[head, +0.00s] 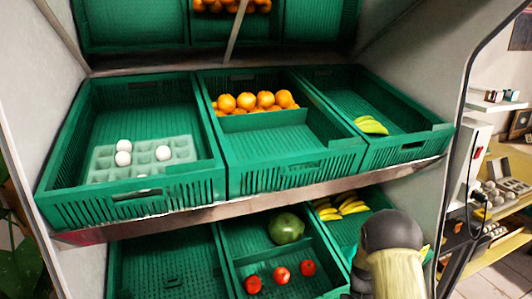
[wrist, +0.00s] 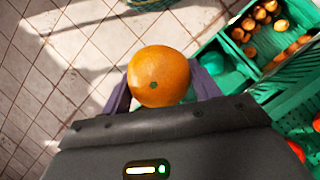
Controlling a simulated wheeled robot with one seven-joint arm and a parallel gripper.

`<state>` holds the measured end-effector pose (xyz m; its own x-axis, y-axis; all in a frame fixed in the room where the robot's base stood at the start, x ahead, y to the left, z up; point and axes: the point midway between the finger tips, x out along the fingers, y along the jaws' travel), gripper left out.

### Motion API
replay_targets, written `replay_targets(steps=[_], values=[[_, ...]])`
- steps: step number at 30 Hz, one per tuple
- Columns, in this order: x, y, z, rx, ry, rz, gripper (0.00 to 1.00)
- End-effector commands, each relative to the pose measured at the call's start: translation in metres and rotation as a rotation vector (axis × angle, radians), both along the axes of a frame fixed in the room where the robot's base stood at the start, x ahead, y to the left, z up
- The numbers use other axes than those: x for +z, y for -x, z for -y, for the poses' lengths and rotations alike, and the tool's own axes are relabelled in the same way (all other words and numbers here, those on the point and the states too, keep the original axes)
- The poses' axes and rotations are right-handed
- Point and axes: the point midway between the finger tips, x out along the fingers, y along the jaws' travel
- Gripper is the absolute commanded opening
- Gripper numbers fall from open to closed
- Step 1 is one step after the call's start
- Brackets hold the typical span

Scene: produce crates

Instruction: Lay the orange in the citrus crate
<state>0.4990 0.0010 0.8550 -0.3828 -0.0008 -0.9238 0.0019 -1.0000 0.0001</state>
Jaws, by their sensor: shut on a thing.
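In the wrist view my gripper (wrist: 160,92) is shut on an orange (wrist: 158,72), with a purple-grey finger at each side of it. The orange is held in the air with the tiled floor behind it. In the head view the green crate in the middle of the upper shelf (head: 270,165) holds a row of oranges (head: 260,101) at its back, behind a divider; its front part is empty. My gripper and the held orange do not show in the head view, where only part of my arm rises at the lower right.
The upper left crate (head: 140,195) holds an egg tray (head: 150,155) with a few white eggs. The upper right crate (head: 400,145) holds green bananas (head: 371,125). Below lie a green melon (head: 286,228), red tomatoes (head: 281,274) and yellow bananas (head: 350,207). A metal shelf edge (head: 260,198) runs under the upper crates.

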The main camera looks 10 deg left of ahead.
Motion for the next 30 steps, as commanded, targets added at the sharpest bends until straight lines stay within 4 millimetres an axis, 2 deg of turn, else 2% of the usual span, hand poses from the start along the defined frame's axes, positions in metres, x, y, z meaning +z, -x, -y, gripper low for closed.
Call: replay_targets(steps=[5, 8, 14, 19, 26, 30], values=[[0.016, -0.004, -0.009, 0.040, 0.000, 0.003, 0.34], [0.042, -0.011, -0.026, 0.111, -0.001, 0.006, 0.34], [0.126, -0.022, -0.078, 0.343, 0.001, 0.009, 0.34], [0.202, -0.022, -0.123, 0.549, 0.001, 0.008, 0.34], [0.301, -0.007, -0.177, 0.797, 0.002, 0.009, 0.34], [0.362, 0.009, -0.205, 0.940, 0.002, 0.010, 0.34]])
